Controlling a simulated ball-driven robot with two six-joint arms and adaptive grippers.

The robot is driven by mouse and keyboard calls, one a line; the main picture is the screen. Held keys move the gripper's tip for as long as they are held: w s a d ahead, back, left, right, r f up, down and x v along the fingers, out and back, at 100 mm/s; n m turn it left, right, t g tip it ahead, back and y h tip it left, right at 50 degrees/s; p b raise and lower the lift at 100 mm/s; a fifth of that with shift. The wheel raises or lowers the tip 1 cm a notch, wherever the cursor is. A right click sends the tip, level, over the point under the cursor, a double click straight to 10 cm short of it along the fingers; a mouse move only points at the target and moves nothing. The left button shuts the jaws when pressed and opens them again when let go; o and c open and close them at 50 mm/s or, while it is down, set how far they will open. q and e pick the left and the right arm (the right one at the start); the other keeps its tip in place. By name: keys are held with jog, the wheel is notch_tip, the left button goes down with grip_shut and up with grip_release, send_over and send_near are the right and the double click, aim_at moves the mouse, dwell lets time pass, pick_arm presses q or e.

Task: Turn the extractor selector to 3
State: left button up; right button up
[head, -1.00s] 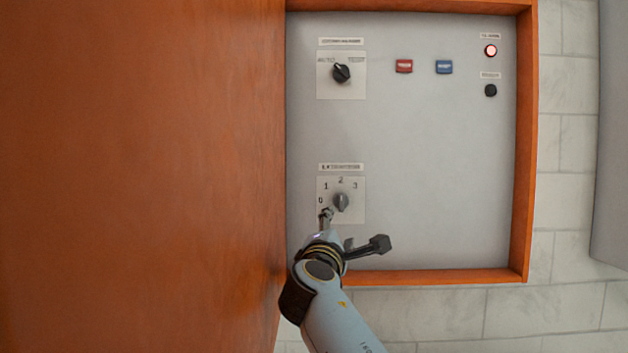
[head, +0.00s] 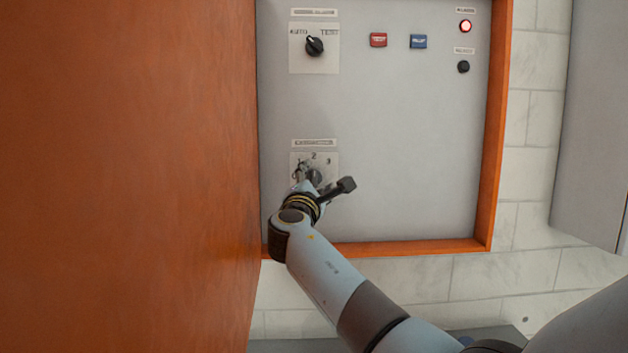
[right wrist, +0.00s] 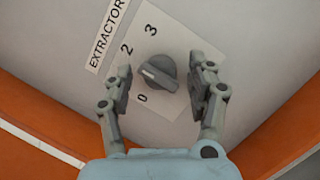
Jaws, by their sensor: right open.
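The extractor selector (head: 316,176) is a grey rotary knob on a pale plate marked 0 to 3, low on the grey panel. In the right wrist view the knob (right wrist: 157,74) stands between my open fingers, apart from both. Its ridge slants to the upper left, on the side of 1 and 2; I cannot tell exactly which mark it meets. Labels 0, 2 and 3 show there; the left finger hides 1. My right gripper (head: 322,181) is open in front of the knob; it also shows in the right wrist view (right wrist: 161,86). My left gripper is out of view.
Above is an AUTO/TEST knob (head: 315,46), with a red button (head: 378,40) and a blue button (head: 418,41) beside it. A lit red lamp (head: 465,26) is at the upper right. An orange frame (head: 493,140) borders the panel; a large orange surface (head: 130,170) fills the left.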

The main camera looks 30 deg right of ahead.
jog(key=c, duration=1)
jog(key=shift+f+m+g+b, duration=0.2)
jog(key=shift+m+g+b, duration=0.2)
jog(key=shift+m+b, duration=0.7)
jog(key=shift+c, duration=0.2)
jog(key=m+b, duration=0.2)
jog(key=shift+a+m+g, duration=0.1)
jog(key=shift+m+g, duration=0.2)
jog(key=shift+g, duration=0.1)
jog(key=m+b, duration=0.1)
jog(key=m, duration=0.1)
jog(key=shift+m+g, duration=0.3)
jog(key=shift+g, duration=0.1)
jog(key=shift+r+m+y+b, duration=0.1)
jog(key=shift+m+y+b, duration=0.2)
jog(key=shift+m+b, duration=0.6)
jog(key=shift+m+g, duration=0.3)
jog(key=shift+m, duration=0.1)
jog(key=o, duration=1)
jog(key=shift+o, duration=0.2)
jog(key=shift+r, duration=0.1)
jog(key=shift+r, duration=0.1)
